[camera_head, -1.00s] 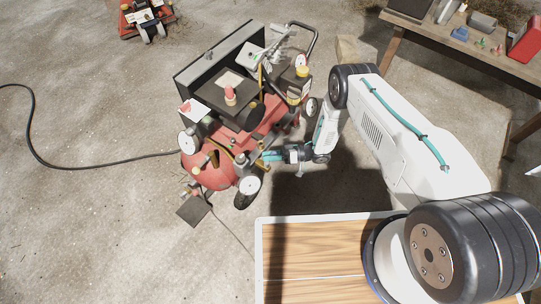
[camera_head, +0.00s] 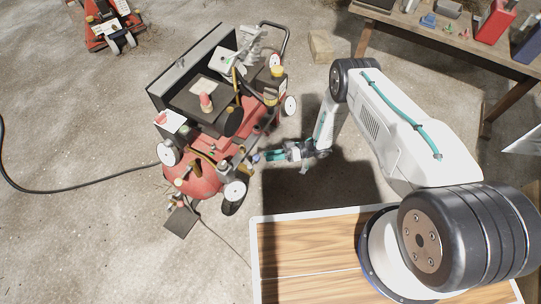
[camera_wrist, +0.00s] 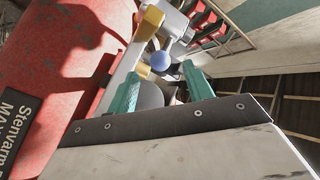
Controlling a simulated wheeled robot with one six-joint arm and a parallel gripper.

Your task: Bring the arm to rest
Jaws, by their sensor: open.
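My arm (camera_head: 415,125) reaches out over the floor with its elbow bent. My gripper (camera_head: 262,157) is at its far end, low beside the red compressor (camera_head: 193,180). In the wrist view my gripper (camera_wrist: 160,82) shows two teal fingers spread apart. A small blue knob (camera_wrist: 161,62) shows beyond and between the fingertips, among brass and grey fittings. Nothing is seen held. Whether a finger touches the fittings cannot be told. The compressor's red tank (camera_wrist: 75,60) fills the left of the wrist view, close to the left finger.
A black hose (camera_head: 70,190) runs along the floor at left. A workbench (camera_head: 450,40) with tools stands at top right. Another red machine (camera_head: 108,25) is at top left. A wooden block (camera_head: 321,47) lies behind the compressor. The concrete floor at lower left is clear.

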